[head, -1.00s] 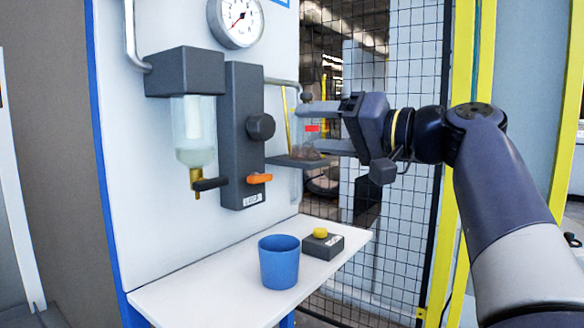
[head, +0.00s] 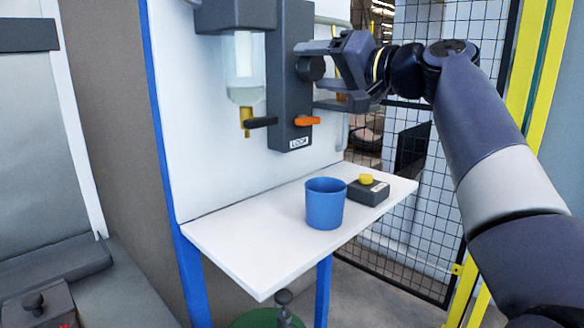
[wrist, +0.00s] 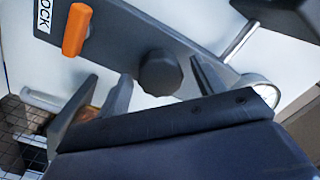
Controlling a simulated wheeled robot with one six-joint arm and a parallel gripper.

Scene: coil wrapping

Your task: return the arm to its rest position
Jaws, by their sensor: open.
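My gripper (head: 312,74) is open and empty in front of the dark panel block. Its two fingers point left, one above and one below the round black knob (head: 311,68). In the wrist view the knob (wrist: 160,73) shows between the two fingertips, with gaps visible on both sides. I cannot tell the depth between them. My arm (head: 475,120) reaches in from the right of the head view, with the elbow high.
An orange lever (head: 307,121) and a clear filter bowl (head: 244,72) are on the panel. Below, a blue cup (head: 325,203) and a box with a yellow button (head: 366,179) stand on a white shelf (head: 250,250). Mesh fencing (head: 400,240) is behind.

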